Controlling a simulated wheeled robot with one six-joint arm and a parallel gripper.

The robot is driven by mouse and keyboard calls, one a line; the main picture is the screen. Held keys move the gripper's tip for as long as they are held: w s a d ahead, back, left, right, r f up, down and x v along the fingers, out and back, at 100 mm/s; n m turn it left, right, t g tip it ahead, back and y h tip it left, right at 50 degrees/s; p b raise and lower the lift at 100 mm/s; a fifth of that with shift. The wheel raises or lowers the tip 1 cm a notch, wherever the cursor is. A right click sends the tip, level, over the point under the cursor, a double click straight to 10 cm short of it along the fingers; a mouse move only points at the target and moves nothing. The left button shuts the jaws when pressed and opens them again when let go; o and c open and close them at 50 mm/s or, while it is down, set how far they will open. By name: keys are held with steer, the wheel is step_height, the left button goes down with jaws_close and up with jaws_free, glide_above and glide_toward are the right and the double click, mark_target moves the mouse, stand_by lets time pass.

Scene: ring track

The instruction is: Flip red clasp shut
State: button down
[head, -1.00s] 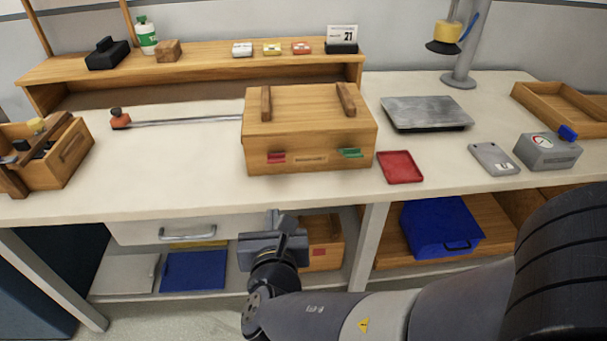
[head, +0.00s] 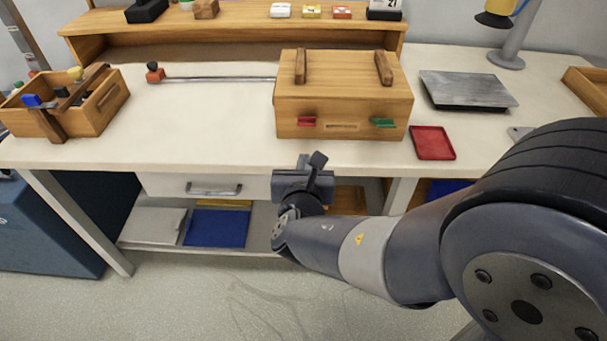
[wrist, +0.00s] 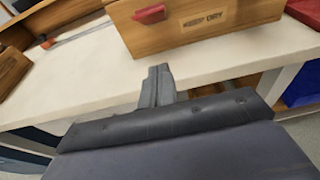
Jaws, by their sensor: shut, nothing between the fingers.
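A wooden box (head: 345,95) with two wooden battens on its lid stands on the bench. The red clasp (head: 307,121) is on the left of its front face and the green clasp (head: 383,123) on the right. In the wrist view the red clasp (wrist: 150,14) sticks out from the box front, beside a label reading "KEEP DRY". My gripper (head: 312,165) is in front of the bench edge, below and apart from the box. In the wrist view its fingers (wrist: 158,80) are together and empty, pointing toward the box front below the red clasp. Whether the clasp is latched is unclear.
A red tray (head: 433,143) lies right of the box, near a metal plate (head: 468,89). A wooden tool caddy (head: 95,112) stands at the left. A rod with an orange end (head: 155,74) lies behind. The bench front left of the box is clear.

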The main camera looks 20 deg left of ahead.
mark_target(307, 119)
steer(key=shift+w+a+r+p, duration=0.25)
steer(key=shift+w+r, duration=0.2)
steer(key=shift+w, duration=0.35)
steer(key=shift+w+a+r+p, duration=0.1)
steer(key=shift+w+r+p, duration=0.1)
steer(key=shift+w+r, duration=0.45)
steer(key=shift+w+a+r+p, duration=0.2)
steer(key=shift+w+r+p, duration=0.05)
steer(key=shift+w, duration=0.7)
steer(key=shift+r, duration=0.1)
steer(key=shift+w+r+g+p, duration=0.1)
steer(key=shift+r+g+p, duration=0.2)
steer(key=shift+p, duration=0.8)
